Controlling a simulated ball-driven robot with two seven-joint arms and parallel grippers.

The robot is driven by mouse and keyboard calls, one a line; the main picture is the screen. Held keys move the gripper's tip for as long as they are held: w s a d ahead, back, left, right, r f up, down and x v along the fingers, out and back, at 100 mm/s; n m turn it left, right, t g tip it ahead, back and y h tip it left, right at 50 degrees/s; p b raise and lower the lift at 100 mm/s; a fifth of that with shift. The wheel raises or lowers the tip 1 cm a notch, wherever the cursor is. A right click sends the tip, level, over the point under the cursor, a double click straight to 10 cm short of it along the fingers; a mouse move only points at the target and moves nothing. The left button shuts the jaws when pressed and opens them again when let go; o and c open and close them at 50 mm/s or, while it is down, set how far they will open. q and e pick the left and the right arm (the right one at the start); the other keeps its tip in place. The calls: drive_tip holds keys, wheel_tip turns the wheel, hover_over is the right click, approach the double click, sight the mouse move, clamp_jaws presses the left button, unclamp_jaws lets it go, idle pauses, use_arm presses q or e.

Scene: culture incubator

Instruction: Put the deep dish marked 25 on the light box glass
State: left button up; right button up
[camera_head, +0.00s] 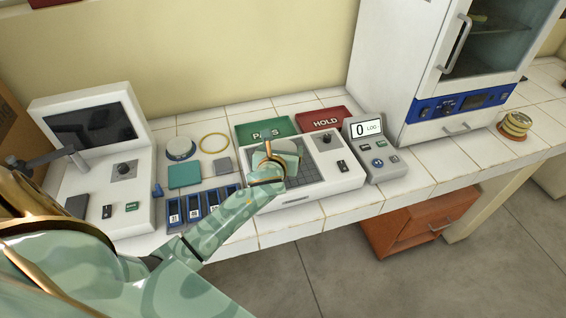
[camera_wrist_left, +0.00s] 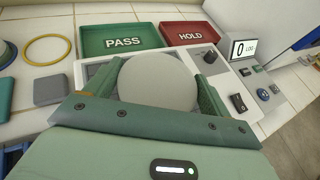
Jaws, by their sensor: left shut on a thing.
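My left gripper (camera_head: 268,168) is shut on a pale round dish (camera_wrist_left: 158,82), which sits between its two fingers in the left wrist view. In the head view the dish (camera_head: 288,147) shows just beyond the gripper, over the dark gridded glass of the light box (camera_head: 318,169). I cannot tell whether the dish touches the glass or hangs just above it. No number shows on the dish, so I cannot read its mark. The white body of the light box (camera_wrist_left: 240,90) also shows in the left wrist view. My right gripper is not in view.
Behind the light box lie a green PASS tray (camera_head: 250,131) and a red HOLD tray (camera_head: 338,112). A counter reading 0 (camera_head: 374,150) stands to its right. Several blue slotted holders (camera_head: 193,208) lie to its left. Stacked dishes (camera_head: 515,124) stand at the far right.

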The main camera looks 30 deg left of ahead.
use_arm(q)
drive_tip(key=shift+w+a+f, duration=0.3)
drive_tip(key=shift+w+f, duration=0.3)
drive_tip(key=shift+f, duration=0.2)
drive_tip(key=shift+o, duration=0.2)
drive_tip(key=f+b, duration=0.1)
drive_tip(key=f, duration=0.1)
drive_tip(key=f+b, duration=0.1)
drive_tip(key=shift+w+f, duration=0.2)
drive_tip(key=shift+f, duration=0.15)
drive_tip(key=shift+r, duration=0.15)
drive_tip(key=o, duration=1)
drive_tip(key=shift+c, duration=0.2)
drive_tip(key=p+v, duration=0.3)
drive_tip(key=v, duration=0.9)
drive_tip(key=shift+s, duration=0.1)
